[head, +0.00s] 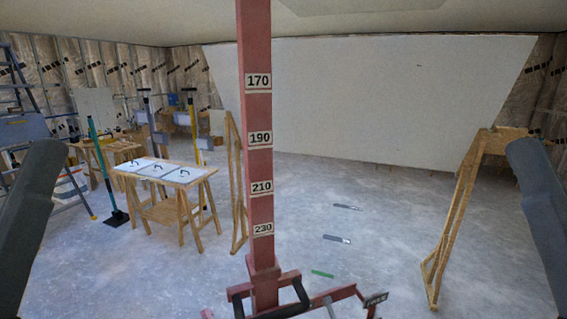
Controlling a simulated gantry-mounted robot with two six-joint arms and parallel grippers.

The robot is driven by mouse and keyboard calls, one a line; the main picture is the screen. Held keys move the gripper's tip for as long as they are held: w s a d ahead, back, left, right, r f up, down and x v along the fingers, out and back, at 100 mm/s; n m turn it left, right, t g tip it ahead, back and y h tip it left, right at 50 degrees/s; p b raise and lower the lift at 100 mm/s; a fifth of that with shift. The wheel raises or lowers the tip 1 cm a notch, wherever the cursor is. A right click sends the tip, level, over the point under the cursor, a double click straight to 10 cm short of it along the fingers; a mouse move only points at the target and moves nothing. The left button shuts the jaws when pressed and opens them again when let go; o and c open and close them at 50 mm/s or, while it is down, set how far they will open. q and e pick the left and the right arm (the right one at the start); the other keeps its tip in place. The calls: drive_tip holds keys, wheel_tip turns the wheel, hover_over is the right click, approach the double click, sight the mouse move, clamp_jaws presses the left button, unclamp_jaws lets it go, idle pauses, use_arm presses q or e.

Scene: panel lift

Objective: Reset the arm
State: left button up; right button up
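Two dark grey arm links of mine show at the left and right edges of the head view. Neither gripper is in the picture, so I cannot see their fingers or anything they may hold. A red post (256,150) stands upright in the middle, with number plates reading 170, 190, 210 and 230. At its foot are red bars with black handles (270,306). A large white panel (370,100) spans the back, in front of the insulated wall.
Wooden frames stand left (236,185) and right (458,215) of the panel. A wooden table (165,172) with white sheets is at the left, near a blue ladder (22,126). Flat tools (337,239) and a green strip (322,274) lie on the otherwise clear central floor.

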wheel_tip(320, 180, up, 28)
drive_tip(key=p, duration=2.4)
drive_tip(key=shift+f, duration=0.15)
